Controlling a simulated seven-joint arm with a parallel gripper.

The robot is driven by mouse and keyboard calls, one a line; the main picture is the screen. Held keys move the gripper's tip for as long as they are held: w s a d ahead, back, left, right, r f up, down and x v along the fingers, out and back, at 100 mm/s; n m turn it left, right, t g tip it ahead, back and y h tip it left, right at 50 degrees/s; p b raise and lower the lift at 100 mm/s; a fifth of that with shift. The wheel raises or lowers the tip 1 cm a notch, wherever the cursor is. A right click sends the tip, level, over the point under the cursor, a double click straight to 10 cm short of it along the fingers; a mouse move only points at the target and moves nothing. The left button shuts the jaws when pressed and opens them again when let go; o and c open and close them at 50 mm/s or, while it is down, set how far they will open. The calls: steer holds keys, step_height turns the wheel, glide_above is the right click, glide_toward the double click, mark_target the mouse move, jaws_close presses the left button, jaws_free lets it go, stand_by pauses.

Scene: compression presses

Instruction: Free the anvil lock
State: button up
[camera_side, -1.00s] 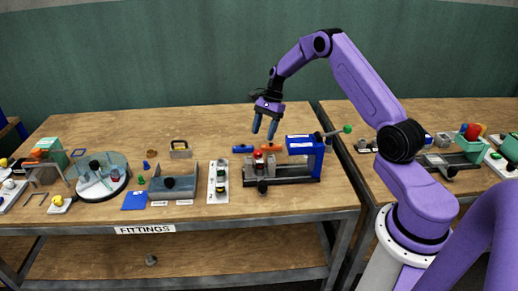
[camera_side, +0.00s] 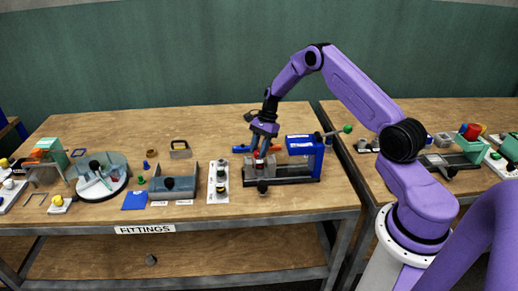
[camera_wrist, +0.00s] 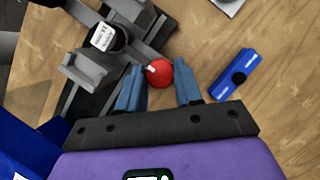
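The press (camera_side: 305,146) has a blue head at its right and a long grey base at the middle of the bench. In the wrist view, a red ball knob (camera_wrist: 158,74) shows beside the grey press parts (camera_wrist: 88,72); I cannot tell whether it is the anvil lock. My gripper (camera_side: 260,154) points down over the left part of the press.
A blue bar (camera_wrist: 234,75) with a dark centre lies to the right of my fingers. A dark cylinder with a white label (camera_wrist: 106,37) sits in the press. A white tray (camera_side: 218,184) stands left of the press. Bare bench lies in front.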

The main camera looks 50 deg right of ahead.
steer(key=shift+n, duration=0.3)
steer(key=shift+c, duration=0.4)
steer(key=n+g, duration=0.1)
steer(key=n, duration=0.3)
steer(key=shift+w+g, duration=0.2)
steer(key=shift+g, duration=0.2)
steer(key=n+g+h, duration=0.1)
steer(key=n, duration=0.3)
steer(key=shift+a+n, duration=0.1)
steer(key=shift+n, duration=0.3)
steer(key=n+h, duration=0.1)
steer(key=n, duration=0.1)
steer(key=n+g, duration=0.1)
steer(key=n, duration=0.1)
steer(key=shift+w+a+n+h, duration=0.1)
steer(key=shift+a+n+h, duration=0.05)
steer(key=shift+n+h, duration=0.2)
steer(key=shift+n+g+h, duration=0.3)
steer(key=shift+n+h, duration=0.55)
steer(key=shift+n, duration=1.1)
steer(key=o, duration=1)
steer(key=shift+o, duration=0.2)
steer(key=v, duration=1.2)
